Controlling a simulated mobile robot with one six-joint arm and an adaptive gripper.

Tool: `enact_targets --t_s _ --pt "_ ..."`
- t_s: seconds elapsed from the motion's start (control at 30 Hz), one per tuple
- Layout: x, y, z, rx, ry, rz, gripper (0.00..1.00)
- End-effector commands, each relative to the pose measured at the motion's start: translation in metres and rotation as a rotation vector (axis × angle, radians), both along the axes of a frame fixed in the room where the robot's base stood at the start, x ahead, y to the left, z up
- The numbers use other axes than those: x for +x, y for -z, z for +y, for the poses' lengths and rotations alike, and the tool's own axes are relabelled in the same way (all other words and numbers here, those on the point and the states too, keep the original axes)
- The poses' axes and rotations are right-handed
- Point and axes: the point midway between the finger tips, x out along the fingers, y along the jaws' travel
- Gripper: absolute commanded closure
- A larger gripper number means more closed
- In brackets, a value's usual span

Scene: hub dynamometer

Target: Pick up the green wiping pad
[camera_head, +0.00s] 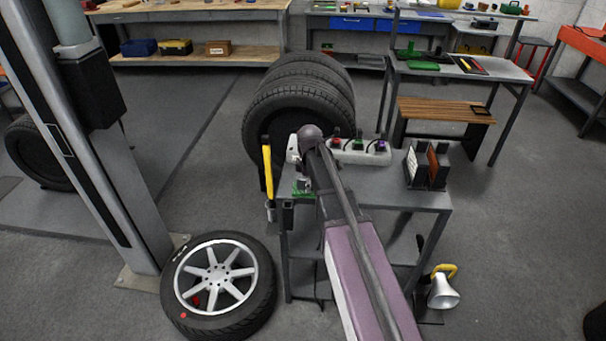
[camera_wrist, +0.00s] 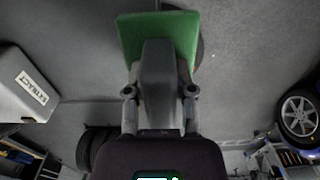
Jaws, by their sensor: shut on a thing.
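The green wiping pad (camera_wrist: 183,32) is a flat green square at the top of the wrist view. My gripper (camera_wrist: 158,72) is shut on it, and a dark grey block between the fingers covers part of the pad. In the head view, a little of the green pad (camera_head: 303,193) shows beside my gripper (camera_head: 302,178) at the left end of the grey table (camera_head: 425,199). My arm hides part of the table there. I cannot tell whether the pad touches the table.
A yellow-handled tool (camera_head: 267,168) stands at the table's left edge. A power strip (camera_head: 358,152) and a rack of upright panels (camera_head: 427,167) are to the right. A tyre stack (camera_head: 300,92) stands behind, and a spoked wheel (camera_head: 218,278) lies on the floor at left.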

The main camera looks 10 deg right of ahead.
Motion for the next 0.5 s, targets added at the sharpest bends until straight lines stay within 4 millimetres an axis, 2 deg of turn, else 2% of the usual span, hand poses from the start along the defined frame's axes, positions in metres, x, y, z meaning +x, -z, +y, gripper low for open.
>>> enact_targets --t_s 0.03,0.2,0.5 --pt "-0.017 -0.002 -0.002 0.000 0.001 0.000 1.00" --pt "-0.046 -0.005 -0.007 0.000 0.000 0.000 1.00" --pt "-0.070 -0.007 -0.012 0.000 -0.001 0.000 1.00"
